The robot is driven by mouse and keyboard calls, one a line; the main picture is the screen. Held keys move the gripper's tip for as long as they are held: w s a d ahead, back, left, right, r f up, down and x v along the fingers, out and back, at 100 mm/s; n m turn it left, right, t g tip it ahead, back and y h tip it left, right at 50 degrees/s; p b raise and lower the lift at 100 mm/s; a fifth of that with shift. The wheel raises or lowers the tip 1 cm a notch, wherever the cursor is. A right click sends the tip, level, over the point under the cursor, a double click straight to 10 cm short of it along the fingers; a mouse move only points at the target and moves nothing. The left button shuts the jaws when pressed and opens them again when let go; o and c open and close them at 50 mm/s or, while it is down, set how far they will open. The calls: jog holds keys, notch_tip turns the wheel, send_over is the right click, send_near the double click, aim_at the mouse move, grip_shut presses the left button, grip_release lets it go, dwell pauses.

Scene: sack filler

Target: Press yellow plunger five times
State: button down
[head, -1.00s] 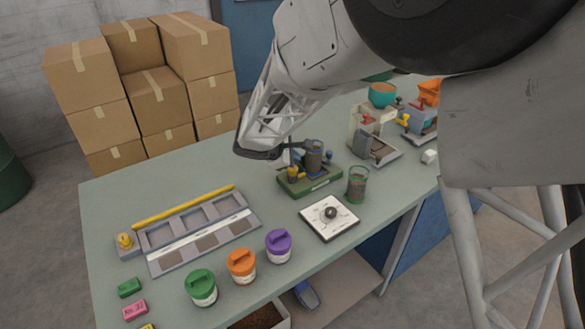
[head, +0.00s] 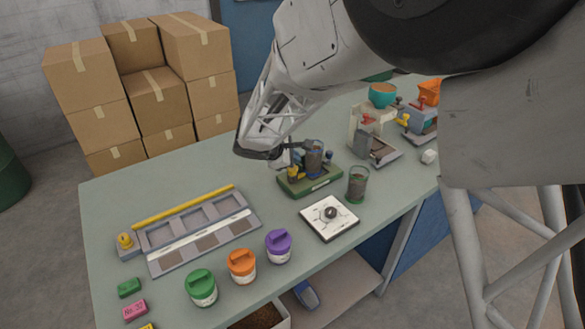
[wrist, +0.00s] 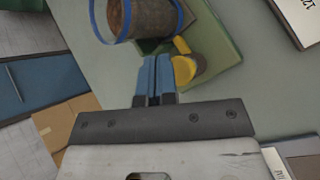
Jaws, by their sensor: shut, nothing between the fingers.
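A yellow plunger (head: 294,173) sits at the near left of a green-based filler (head: 312,186) in the middle of the table. The filler carries a clear cylinder (head: 314,155) of brown material with blue bands. In the wrist view the yellow plunger (wrist: 188,64) lies right at my blue fingertips, partly hidden behind them. The cylinder (wrist: 146,18) is just beyond. My gripper (wrist: 160,62) is shut and empty, with its fingers close together. In the head view my gripper (head: 296,158) is just above the plunger. I cannot tell whether it touches.
A clear cup (head: 357,184) of brown material and a white dial panel (head: 316,222) stand right of and in front of the filler. Another machine (head: 384,151) stands behind right. A grey tray (head: 199,256) and green, orange and purple lidded jars (head: 241,265) are left and in front.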

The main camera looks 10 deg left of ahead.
aim_at(293, 169)
jog(key=shift+f, duration=1.1)
dwell(1.6)
jog(key=shift+r, duration=0.1)
dwell(0.4)
jog(key=shift+r, duration=1)
jog(key=shift+r, duration=0.1)
jog(key=shift+r, duration=2.45)
dwell(0.8)
jog(key=shift+r, duration=1.85)
